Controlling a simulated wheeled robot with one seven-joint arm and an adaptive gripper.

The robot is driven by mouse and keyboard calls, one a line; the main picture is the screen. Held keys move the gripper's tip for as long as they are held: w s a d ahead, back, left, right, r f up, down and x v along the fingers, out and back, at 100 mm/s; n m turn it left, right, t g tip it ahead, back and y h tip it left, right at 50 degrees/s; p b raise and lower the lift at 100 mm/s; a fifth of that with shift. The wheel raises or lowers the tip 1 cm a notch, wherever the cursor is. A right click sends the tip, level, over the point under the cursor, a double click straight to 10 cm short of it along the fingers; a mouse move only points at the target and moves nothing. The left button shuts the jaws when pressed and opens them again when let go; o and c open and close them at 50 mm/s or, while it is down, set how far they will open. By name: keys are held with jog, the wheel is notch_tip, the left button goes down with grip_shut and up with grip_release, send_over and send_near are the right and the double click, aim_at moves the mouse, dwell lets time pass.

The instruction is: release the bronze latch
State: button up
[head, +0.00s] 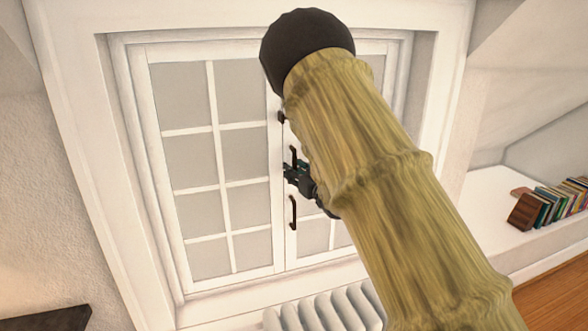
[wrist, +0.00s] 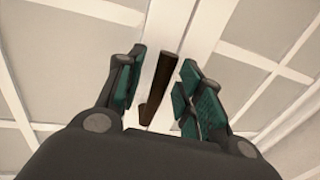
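A white double window (head: 222,160) with many panes stands in front of me, its leaves closed together. Dark brown bars sit along its middle: an upper one (head: 281,117), a middle one (head: 293,156) and a lower one (head: 293,212). I cannot tell for certain which is the bronze latch. My gripper (head: 293,173) is at the middle bar, partly hidden by my arm. In the wrist view, a brown bar (wrist: 165,70) lies between the teal pads of my gripper (wrist: 164,92). The fingers are apart, with gaps showing on both sides of the bar.
A deep white frame (head: 85,130) surrounds the window. A white radiator (head: 325,308) stands below it. Books (head: 560,200) lean on a white ledge at the right. A dark surface (head: 45,319) shows at the lower left. My arm covers much of the right leaf.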

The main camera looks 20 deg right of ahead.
jog(key=shift+w, duration=0.25)
jog(key=shift+s, duration=0.1)
